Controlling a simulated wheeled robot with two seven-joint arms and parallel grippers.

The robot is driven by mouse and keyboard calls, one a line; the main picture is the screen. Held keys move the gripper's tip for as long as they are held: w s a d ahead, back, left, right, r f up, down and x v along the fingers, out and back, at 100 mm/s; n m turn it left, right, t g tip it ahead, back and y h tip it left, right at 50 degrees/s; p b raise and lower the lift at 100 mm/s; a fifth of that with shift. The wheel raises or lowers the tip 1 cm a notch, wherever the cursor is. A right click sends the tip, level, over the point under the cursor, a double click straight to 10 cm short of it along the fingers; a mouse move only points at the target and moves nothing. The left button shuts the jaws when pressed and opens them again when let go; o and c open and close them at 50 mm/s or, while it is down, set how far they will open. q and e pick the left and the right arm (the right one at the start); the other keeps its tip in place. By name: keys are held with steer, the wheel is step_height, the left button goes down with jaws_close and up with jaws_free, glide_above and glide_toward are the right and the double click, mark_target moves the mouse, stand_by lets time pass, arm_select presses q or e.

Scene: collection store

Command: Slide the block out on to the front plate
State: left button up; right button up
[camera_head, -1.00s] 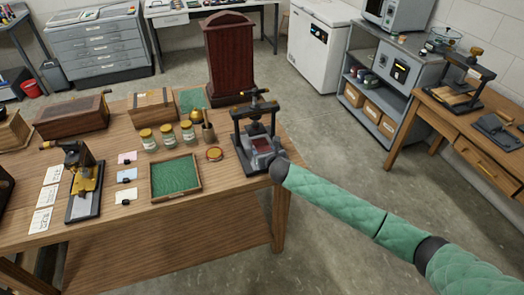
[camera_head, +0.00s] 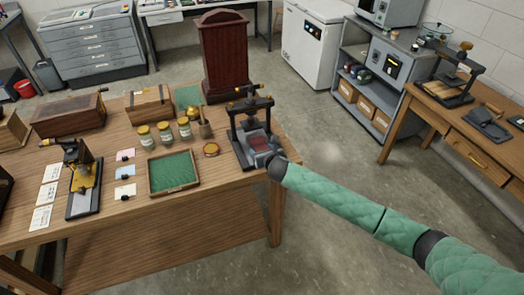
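A small black screw press (camera_head: 250,112) with a crossbar and brass-coloured knobs stands at the right end of the wooden table. A dark red block (camera_head: 261,144) shows low at the front of the press, on or just above its front plate; I cannot tell how far it lies out from under the screw. My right gripper (camera_head: 258,154) comes in from the lower right in a green sleeve, its grey end close against the front of the press beside the block. Its fingers are too small and overlapped to read. My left gripper is not in view.
Another brass-and-black press (camera_head: 84,185) stands further left. The floor right of the table is clear.

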steer(key=o, duration=0.3)
steer(key=shift+s, duration=0.1)
steer(key=shift+s+d, duration=0.15)
steer(key=shift+s, duration=0.15)
steer(key=b+v, duration=0.2)
steer(key=v, duration=0.3)
steer(key=shift+s+r+b, duration=0.2)
steer(key=shift+s+b, duration=0.05)
steer(key=shift+b, duration=0.05)
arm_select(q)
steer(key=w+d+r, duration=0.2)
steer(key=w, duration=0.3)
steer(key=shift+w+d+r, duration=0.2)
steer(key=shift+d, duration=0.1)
arm_select(e)
steer(key=shift+s+d+r, duration=0.25)
steer(key=shift+s+r, duration=0.1)
steer(key=shift+s, duration=0.25)
